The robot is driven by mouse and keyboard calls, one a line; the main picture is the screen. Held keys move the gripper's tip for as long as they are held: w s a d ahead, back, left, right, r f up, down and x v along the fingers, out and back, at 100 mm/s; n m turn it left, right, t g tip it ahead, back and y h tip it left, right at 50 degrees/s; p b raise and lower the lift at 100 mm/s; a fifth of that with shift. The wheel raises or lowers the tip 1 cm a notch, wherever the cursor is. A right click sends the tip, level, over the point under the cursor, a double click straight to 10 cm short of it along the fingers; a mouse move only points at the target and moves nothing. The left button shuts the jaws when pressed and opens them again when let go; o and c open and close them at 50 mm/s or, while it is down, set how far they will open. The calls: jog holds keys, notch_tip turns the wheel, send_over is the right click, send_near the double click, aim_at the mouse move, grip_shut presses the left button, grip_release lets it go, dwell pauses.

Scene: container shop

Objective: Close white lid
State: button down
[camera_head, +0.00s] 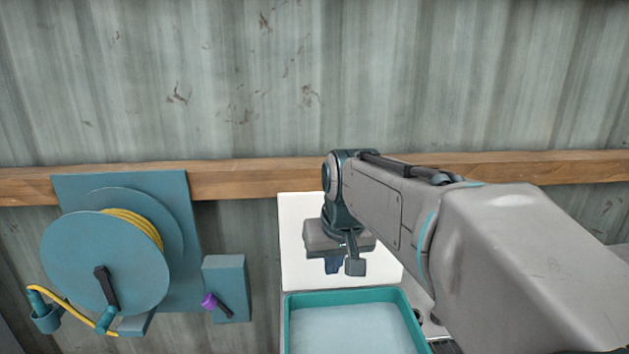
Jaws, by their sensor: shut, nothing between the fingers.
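The white lid (295,240) stands raised, nearly upright, behind a teal-rimmed box (288,325) with a pale, flat inside. The box is open at the top. My gripper (343,267) hangs in front of the lid, above the back edge of the box, with its fingers pointing down. The gripper is shut and empty. Whether it touches the lid cannot be told. My gripper and arm hide the middle and right part of the lid, and the box's front runs out of the picture.
A teal hose reel (100,260) with yellow hose is mounted at the left. A small teal box (226,285) with a purple-ended lever is beside it. A wooden rail (240,184) crosses the corrugated wall (220,80). My arm fills the right side.

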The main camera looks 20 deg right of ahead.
jog(key=w+d+r+p, duration=0.1)
jog(key=w+d+r, duration=0.25)
jog(key=w, duration=0.35)
jog(key=w+d+r+m+t+h+p, duration=0.1)
jog(key=w+d+r, duration=0.2)
jog(key=w+r, duration=0.25)
jog(key=w+d+r, duration=0.4)
jog(key=w, duration=0.4)
jog(key=a+p+x, duration=0.1)
jog(key=p+x, duration=0.1)
jog(key=x, duration=0.8)
jog(key=shift+s+d, duration=0.15)
jog(key=shift+s, duration=1.7)
jog(key=shift+t, duration=0.3)
